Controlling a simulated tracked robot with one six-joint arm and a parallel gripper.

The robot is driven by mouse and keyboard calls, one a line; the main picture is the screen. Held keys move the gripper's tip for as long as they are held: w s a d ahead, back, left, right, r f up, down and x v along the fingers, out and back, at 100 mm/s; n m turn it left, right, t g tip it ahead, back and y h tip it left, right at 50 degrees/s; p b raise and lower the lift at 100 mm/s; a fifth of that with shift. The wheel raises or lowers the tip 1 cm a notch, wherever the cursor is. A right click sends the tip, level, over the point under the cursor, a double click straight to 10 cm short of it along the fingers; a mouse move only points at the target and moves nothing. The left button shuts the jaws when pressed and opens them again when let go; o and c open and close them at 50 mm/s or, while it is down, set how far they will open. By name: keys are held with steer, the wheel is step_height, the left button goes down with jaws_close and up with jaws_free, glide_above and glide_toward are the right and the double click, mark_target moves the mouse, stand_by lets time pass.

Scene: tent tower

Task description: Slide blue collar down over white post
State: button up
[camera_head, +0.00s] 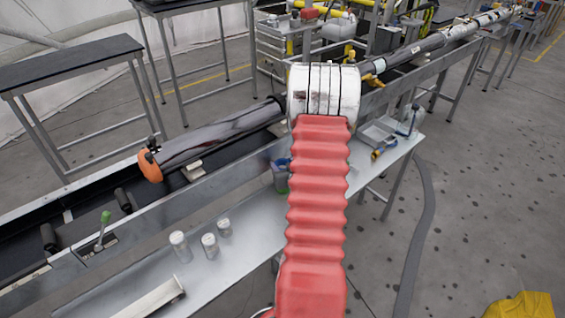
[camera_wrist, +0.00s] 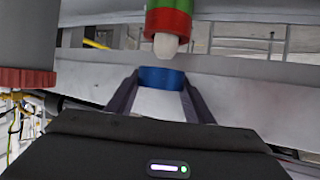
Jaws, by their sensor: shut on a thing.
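The blue collar (camera_wrist: 162,77) is a short ring held between the two dark fingertips of my gripper (camera_wrist: 160,90) in the wrist view. The white post (camera_wrist: 167,45) shows as a short rounded tip, just above the collar in that picture. Red and green rings (camera_wrist: 168,18) surround the post behind its tip. A narrow gap shows between tip and collar, so the collar looks apart from the post. In the head view my red-sleeved arm hides the gripper, and I cannot make out the collar or post there.
A metal bench (camera_head: 215,265) holds several small white-topped jars (camera_head: 209,243). A long dark tube (camera_head: 215,135) with an orange end lies on the conveyor behind. A grey rail crosses behind the post in the wrist view. Open floor (camera_head: 480,180) lies to the right.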

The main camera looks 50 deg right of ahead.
steer(key=shift+f, duration=1.75)
steer(key=shift+f, duration=0.25)
steer(key=o, duration=1.2)
steer(key=v, duration=1.3)
steer(key=shift+s+a, duration=0.2)
steer(key=shift+s, duration=0.15)
steer(key=shift+f, duration=0.1)
